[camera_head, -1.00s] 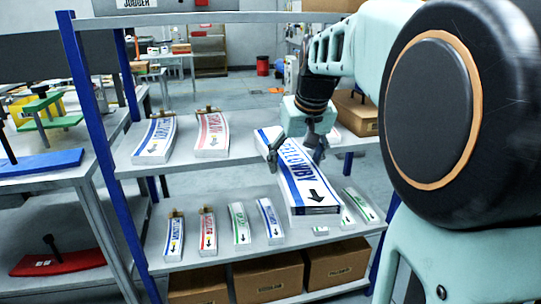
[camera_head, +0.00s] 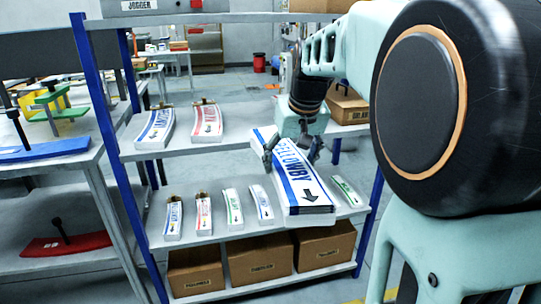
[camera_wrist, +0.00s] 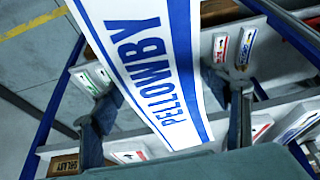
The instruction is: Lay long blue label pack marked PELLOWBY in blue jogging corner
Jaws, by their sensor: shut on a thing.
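The long PELLOWBY label pack (camera_head: 295,180) is white with blue stripes, blue lettering and a black arrow on its near end. My gripper (camera_head: 291,154) is shut across its width, one finger on each long side, and holds it in the air in front of the shelf rack. In the wrist view the pack (camera_wrist: 150,60) runs between the two fingers (camera_wrist: 165,110), its far end out of frame. The blue jogging corner seems to be the blue slab (camera_head: 45,150) with a dark upright on the left bench; its left part is cut off.
The rack's middle shelf (camera_head: 225,145) carries a blue (camera_head: 155,129) and a red pack (camera_head: 207,123). Several smaller packs lie on the lower shelf, with cardboard boxes (camera_head: 258,259) below. A green fixture (camera_head: 50,108) stands behind the blue slab; a red one (camera_head: 65,243) lies beneath the bench.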

